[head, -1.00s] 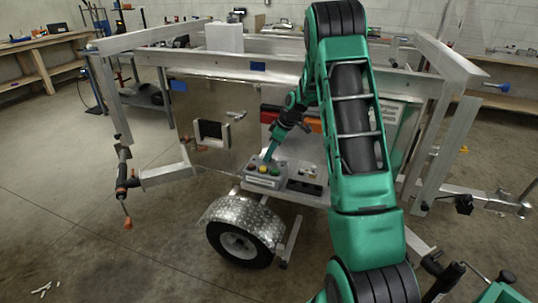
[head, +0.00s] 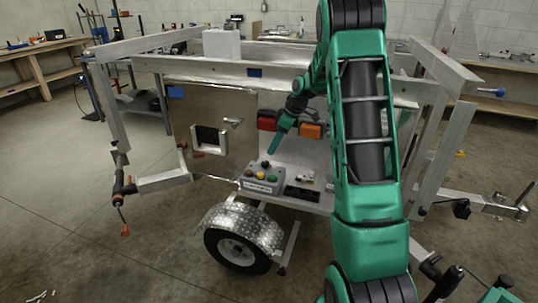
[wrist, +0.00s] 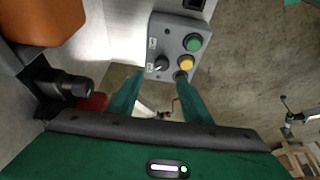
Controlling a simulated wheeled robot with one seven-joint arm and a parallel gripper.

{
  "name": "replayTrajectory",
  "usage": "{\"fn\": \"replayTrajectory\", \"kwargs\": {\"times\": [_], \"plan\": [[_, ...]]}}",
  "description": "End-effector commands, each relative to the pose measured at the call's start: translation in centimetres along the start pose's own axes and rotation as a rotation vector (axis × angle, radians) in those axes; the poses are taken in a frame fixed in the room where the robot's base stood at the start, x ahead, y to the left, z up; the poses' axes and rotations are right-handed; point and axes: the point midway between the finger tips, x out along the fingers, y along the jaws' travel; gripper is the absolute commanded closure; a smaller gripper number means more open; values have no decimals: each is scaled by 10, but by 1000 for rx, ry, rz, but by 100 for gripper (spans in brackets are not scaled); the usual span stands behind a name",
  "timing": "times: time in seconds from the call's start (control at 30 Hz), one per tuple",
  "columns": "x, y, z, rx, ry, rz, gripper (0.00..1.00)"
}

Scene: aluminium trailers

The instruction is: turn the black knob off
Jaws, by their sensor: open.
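The black knob (wrist: 161,63) sits on a grey control box (wrist: 160,28), beside two small white labels too small to read surely. Which way the knob points is unclear. The box also shows in the head view (head: 258,187), with the knob (head: 265,164) at its back edge. A green button (wrist: 193,42), a yellow button (wrist: 186,62) and a dark button partly behind a fingertip share the box. My gripper (wrist: 159,78) is open and empty, its fingers apart, tips close to the knob in the picture. In the head view my gripper (head: 273,149) is above the box, apart from it.
A red lamp (head: 267,120) and an orange lamp (head: 312,131) are mounted behind the box, close to my wrist. A black switch panel (head: 301,192) is right of the box. Open air lies above the box.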

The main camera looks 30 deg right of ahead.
Motion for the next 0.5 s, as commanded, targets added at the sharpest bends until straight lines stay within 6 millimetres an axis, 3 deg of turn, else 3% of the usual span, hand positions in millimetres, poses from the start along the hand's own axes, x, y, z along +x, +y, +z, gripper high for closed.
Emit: {"fn": "replayTrajectory", "kwargs": {"times": [0.2, 0.5], "plan": [[-22, 1, -1, -2, 1, 1, 56], [-25, 0, -1, -1, 0, 0, 56]]}}
